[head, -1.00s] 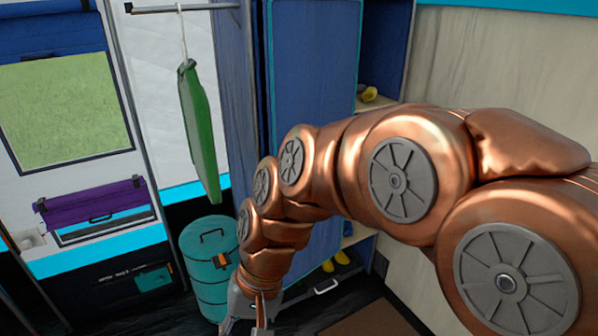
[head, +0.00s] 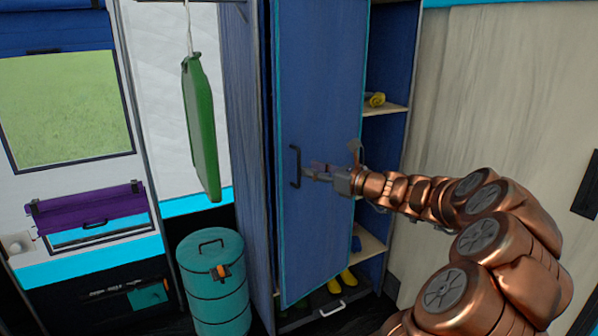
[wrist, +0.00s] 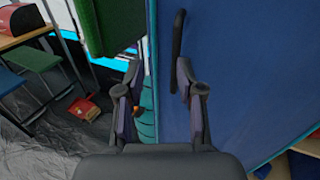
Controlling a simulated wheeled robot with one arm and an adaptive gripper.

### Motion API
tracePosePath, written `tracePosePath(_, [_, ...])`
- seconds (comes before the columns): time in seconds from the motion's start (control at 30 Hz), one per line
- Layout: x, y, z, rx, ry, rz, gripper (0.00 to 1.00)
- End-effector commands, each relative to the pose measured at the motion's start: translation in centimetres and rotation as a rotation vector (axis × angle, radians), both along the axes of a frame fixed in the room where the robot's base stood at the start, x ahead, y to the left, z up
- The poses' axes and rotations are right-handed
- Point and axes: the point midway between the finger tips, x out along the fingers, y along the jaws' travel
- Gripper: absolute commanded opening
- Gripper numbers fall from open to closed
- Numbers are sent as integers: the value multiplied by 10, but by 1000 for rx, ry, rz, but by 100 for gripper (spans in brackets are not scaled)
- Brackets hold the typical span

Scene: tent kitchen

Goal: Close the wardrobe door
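The blue wardrobe door (head: 320,90) stands open, with the wardrobe's shelves showing to its right. Its black handle (head: 295,167) is near the door's left edge, and it also shows in the wrist view (wrist: 178,38). My gripper (head: 312,172) is in front of the door at handle height, just right of the handle. In the wrist view my gripper (wrist: 160,90) has its two fingers apart with nothing held between them. The door's left edge shows between the fingers there. I cannot tell whether a finger touches the door.
A green hanging item (head: 200,125) and a teal barrel (head: 214,285) are left of the wardrobe. Yellow boots (head: 340,282) stand at the wardrobe's bottom, above a drawer. A pale wall panel (head: 500,90) is at right. The wrist view shows a wooden table (wrist: 25,35) at upper left.

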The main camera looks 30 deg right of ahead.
Motion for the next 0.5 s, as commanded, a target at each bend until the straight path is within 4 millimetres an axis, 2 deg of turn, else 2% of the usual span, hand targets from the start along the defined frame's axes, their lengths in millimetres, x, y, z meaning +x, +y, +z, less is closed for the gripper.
tracePosePath(0.03, [-1, -12, -3, 23, -2, -23, 37])
tracePosePath(0.13, [1, -20, -3, 42, -4, -43, 37])
tracePosePath(0.27, [14, -16, -3, 41, -4, -42, 37])
tracePosePath(0.5, [48, -4, -5, 42, -2, -41, 37])
